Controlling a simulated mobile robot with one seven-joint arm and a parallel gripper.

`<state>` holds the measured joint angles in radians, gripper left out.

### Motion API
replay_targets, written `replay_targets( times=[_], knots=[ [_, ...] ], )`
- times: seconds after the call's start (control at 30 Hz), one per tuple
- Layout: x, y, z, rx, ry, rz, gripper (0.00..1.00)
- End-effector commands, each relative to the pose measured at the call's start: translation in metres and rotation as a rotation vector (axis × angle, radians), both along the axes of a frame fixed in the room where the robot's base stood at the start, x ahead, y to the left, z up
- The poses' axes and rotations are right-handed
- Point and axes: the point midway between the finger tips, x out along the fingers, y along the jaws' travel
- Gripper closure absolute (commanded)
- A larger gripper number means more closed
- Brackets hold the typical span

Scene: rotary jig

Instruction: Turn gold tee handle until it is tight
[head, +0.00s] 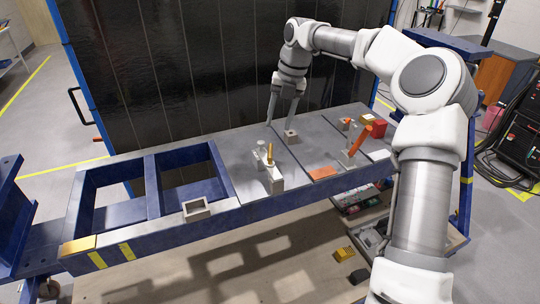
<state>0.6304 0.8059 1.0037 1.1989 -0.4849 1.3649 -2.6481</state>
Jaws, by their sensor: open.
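A small gold bar (270,160), which looks like the gold tee handle, shows at a grey fixture (276,181) near the front edge of the grey-topped bench. It is small in the picture, and I cannot tell how tight it is. My gripper (280,123) is open, with its two long fingers pointing down and apart. It is behind the gold bar in the picture, apart from it. The right finger's tip shows just above a small grey block (291,138); I cannot tell whether they touch. Nothing shows between the fingers.
A grey post (260,153) stands left of the gold bar. An orange-handled clamp (361,140) and a red block (379,129) stand to the right. A grey open box (196,210) sits on the blue frame. A dark panel (150,80) rises behind the bench.

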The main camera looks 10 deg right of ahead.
Motion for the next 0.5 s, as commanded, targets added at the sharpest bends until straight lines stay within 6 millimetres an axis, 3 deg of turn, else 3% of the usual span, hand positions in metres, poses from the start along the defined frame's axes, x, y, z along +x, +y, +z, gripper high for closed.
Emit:
replay_targets(
  times=[0.3,0.5],
  knots=[
    [0.002,0.014,-0.071,0.001,0.005,0.001,0.51],
    [0.004,0.021,-0.105,0.0,0.003,0.001,0.51]
  ],
)
